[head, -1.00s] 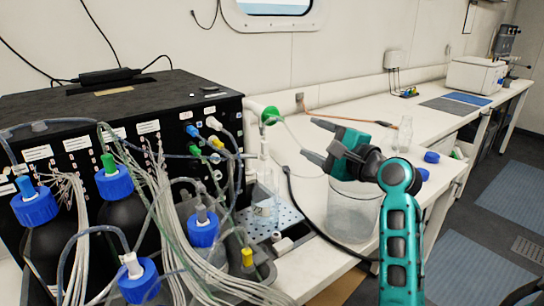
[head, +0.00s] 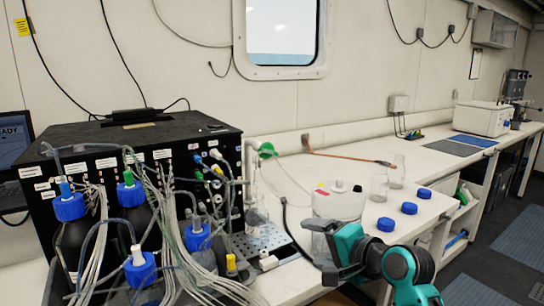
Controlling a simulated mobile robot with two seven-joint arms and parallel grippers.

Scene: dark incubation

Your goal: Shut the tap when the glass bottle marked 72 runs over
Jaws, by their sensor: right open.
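A clear glass bottle (head: 256,212) stands upright on a perforated metal tray (head: 272,240) beside the black cabinet. No marking 72 can be read on it, and its liquid level is too small to tell. A green tap-like fitting (head: 266,150) sits above the bottle at the end of a white pipe; whether it runs is unclear. My right gripper (head: 322,250), teal and dark grey, is open and empty at the lower middle, in front of the clear round container and right of the tray, well below the green fitting. My left gripper is out of view.
The black cabinet (head: 95,150) carries many tubes and blue-capped bottles (head: 70,207) in front.

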